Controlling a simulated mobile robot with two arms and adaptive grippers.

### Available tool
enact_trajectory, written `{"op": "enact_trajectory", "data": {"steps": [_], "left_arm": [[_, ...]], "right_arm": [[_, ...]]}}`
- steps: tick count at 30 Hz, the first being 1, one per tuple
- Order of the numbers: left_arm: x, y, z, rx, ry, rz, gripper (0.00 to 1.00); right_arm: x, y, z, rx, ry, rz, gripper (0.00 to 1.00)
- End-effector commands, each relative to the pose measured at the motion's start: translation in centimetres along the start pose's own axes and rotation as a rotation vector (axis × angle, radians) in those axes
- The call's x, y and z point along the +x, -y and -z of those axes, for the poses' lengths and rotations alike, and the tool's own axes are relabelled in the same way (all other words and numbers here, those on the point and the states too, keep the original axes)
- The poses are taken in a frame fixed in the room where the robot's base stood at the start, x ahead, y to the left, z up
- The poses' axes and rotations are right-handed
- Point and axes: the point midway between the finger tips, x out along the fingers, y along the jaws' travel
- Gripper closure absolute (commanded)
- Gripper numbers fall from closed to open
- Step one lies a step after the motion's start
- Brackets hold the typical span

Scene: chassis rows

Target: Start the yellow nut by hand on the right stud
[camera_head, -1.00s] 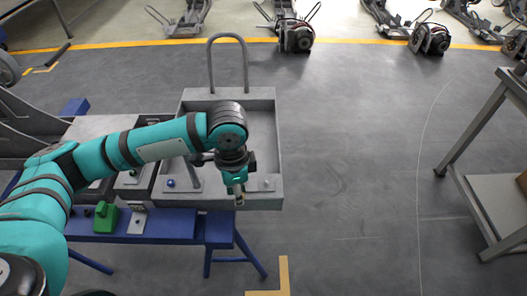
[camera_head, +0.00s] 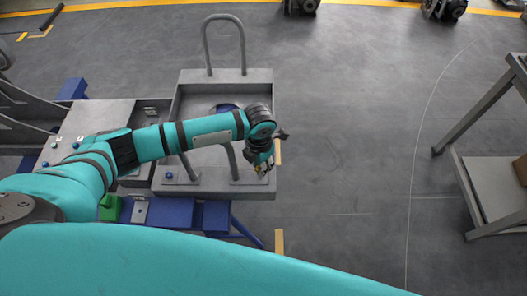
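My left gripper (camera_head: 264,170) is over the front right corner of the grey chassis tray (camera_head: 223,191). It points down, and small yellowish specks show at its fingertips. It is too small to tell whether these are the yellow nut or whether the fingers are shut. The right stud is not distinct and seems hidden by the gripper. A blue nut (camera_head: 169,176) sits at the front left of the tray. My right gripper is not in view.
The tray rests on a blue stand (camera_head: 170,213), with a tall grey hoop (camera_head: 243,42) at its back. A green object (camera_head: 109,208) lies at the front left. A grey shelf rack (camera_head: 490,190) stands far right, with open floor between. A teal part of mine covers the bottom.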

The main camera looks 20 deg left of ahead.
Motion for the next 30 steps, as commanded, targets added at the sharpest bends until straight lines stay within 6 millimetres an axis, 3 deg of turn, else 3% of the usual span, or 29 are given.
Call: {"op": "enact_trajectory", "data": {"steps": [3, 8, 17, 19, 27, 30], "left_arm": [[0.3, 0.2, 0.1, 0.144, -0.001, 0.001, 1.00], [1.1, 0.2, 0.0, 0.226, 0.000, 0.001, 1.00], [4.4, 0.2, 0.0, 0.229, 0.001, 0.001, 1.00], [3.5, 0.2, 0.1, 0.089, 0.000, 0.004, 1.00], [3.6, 0.1, 0.1, -0.443, -0.001, 0.005, 1.00], [2.7, -0.1, 0.2, -0.607, -0.003, 0.001, 1.00]], "right_arm": [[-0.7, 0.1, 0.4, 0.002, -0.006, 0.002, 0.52], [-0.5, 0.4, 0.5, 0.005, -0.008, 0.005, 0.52], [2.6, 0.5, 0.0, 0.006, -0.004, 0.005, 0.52], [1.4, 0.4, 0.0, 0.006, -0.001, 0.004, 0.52], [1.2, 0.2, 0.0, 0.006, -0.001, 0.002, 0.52], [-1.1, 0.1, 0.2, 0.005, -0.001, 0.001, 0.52]]}}
